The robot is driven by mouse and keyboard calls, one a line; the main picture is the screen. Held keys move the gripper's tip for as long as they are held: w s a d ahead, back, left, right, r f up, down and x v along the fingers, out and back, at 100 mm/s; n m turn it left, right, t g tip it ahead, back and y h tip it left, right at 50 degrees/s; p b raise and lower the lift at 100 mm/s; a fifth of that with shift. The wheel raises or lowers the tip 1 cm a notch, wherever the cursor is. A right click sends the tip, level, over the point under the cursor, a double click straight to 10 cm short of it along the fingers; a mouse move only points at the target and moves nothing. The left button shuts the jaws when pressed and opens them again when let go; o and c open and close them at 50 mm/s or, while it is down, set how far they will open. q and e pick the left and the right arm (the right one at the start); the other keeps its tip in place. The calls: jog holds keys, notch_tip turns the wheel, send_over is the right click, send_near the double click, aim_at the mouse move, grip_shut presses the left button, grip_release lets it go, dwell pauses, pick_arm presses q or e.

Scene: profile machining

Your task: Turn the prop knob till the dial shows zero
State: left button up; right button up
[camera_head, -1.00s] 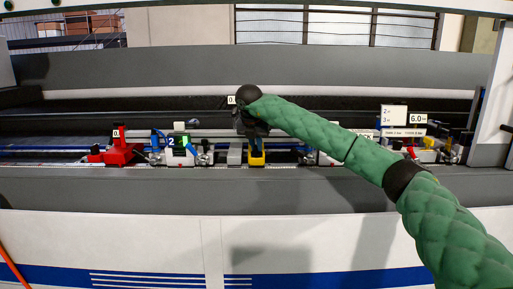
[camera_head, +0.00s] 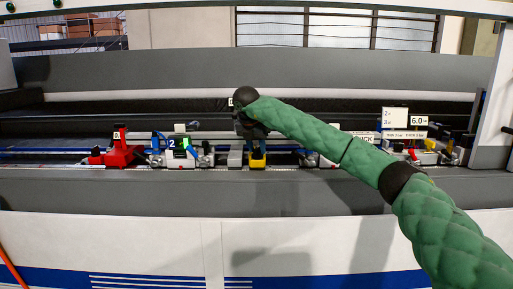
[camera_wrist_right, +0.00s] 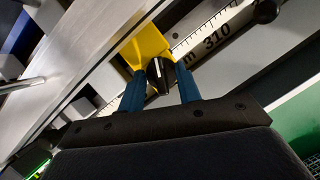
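The yellow prop (camera_head: 258,160) stands on the rail near the middle of the head view. In the right wrist view its yellow body (camera_wrist_right: 148,45) carries a black knob (camera_wrist_right: 158,76) with a white pointer line. My right gripper (camera_wrist_right: 161,75) has one blue finger on each side of this knob. The fingers lie very close to it; I cannot tell whether they touch it. In the head view my right gripper (camera_head: 257,146) is over the prop and hides most of it. A small dial label (camera_head: 231,101) above is mostly hidden by my wrist. My left gripper is out of view.
A red stop (camera_head: 122,154) and a white unit with a green display (camera_head: 181,150) stand to the left. More clamps and a 6.0 sign (camera_head: 419,120) are to the right. A scale marked 310 (camera_wrist_right: 215,38) runs beside the prop, with another black knob (camera_wrist_right: 265,11).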

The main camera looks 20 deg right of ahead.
jog(key=shift+r, duration=0.1)
jog(key=v, duration=0.7)
jog(key=shift+r, duration=0.25)
jog(key=shift+s+a, duration=0.1)
jog(key=shift+s, duration=0.05)
